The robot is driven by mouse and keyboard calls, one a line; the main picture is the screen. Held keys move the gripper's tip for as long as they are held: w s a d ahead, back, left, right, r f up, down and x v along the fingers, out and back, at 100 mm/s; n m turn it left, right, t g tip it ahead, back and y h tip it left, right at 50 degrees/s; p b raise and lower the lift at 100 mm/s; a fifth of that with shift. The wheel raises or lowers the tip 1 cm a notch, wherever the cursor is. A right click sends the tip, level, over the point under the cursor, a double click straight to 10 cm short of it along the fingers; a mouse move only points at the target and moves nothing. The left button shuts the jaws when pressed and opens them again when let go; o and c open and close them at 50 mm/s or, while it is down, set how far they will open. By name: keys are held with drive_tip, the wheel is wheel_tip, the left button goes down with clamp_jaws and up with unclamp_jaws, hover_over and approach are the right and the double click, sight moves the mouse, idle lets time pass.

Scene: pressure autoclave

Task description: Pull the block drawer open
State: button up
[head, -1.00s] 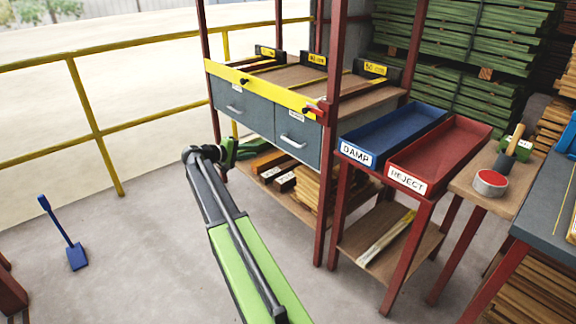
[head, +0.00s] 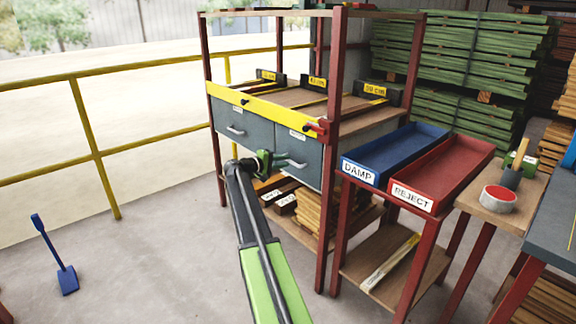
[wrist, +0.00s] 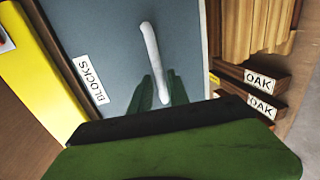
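The block drawer (head: 303,147) is the right one of two grey drawers in the rack, and it looks closed. In the wrist view its grey front (wrist: 115,45) bears a BLOCKS label (wrist: 90,80). Its pale bar handle (wrist: 151,45) runs down toward my gripper. My gripper (head: 277,160) is in front of the drawer at the left end of the handle (head: 296,164). In the wrist view the two green fingers of my gripper (wrist: 161,85) stand apart, one on each side of the handle's near end. I cannot tell whether they touch it.
A yellow bar (head: 255,107) with a red-ended latch (head: 318,128) runs above the drawers. OAK-labelled blocks (head: 283,199) lie on the shelf below. The blue DAMP tray (head: 395,150) and red REJECT tray (head: 445,178) stand to the right. The floor at left is mostly clear.

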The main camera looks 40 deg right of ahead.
drive_tip(key=shift+x, duration=1.45)
clamp_jaws()
